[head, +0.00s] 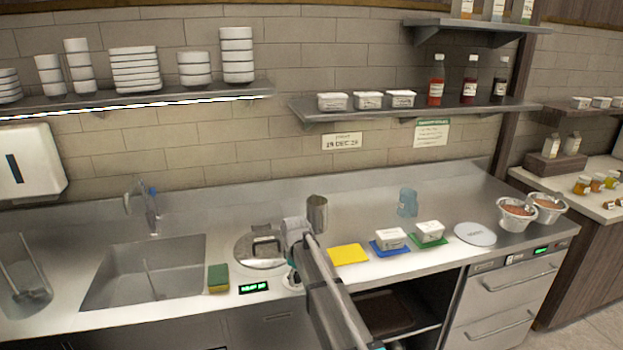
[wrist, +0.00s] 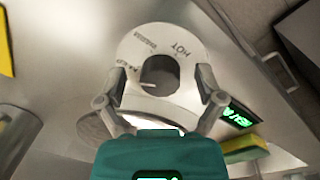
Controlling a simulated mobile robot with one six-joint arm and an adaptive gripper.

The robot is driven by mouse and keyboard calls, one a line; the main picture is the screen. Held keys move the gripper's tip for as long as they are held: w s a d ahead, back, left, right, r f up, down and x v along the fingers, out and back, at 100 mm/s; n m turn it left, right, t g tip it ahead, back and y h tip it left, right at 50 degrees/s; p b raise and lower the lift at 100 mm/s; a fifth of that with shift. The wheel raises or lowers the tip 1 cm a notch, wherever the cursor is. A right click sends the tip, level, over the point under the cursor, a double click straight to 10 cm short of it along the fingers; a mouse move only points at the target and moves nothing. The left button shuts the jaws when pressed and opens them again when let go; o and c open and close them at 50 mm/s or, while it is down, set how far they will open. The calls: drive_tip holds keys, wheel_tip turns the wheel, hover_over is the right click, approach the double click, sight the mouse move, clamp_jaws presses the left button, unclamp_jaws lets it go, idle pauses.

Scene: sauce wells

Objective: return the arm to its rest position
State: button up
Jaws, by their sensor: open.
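My gripper (wrist: 161,82) is open in the wrist view, with its two fingers spread and nothing clearly held between them. The arm hides most of my gripper and the ring there.
A metal cup (head: 317,212) stands just behind my arm. A sponge (head: 218,279) and a sink (head: 150,272) lie left. Right are a yellow mat (head: 348,254), white tubs on a blue mat (head: 375,248) and a green mat (head: 431,243), and a white disc (head: 474,234).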

drive_tip(key=s+d+m, duration=1.1)
drive_tip(key=s+d, duration=1.1)
drive_tip(key=s, duration=0.3)
drive_tip(key=shift+s+d, duration=0.2)
drive_tip(key=shift+d, duration=0.15)
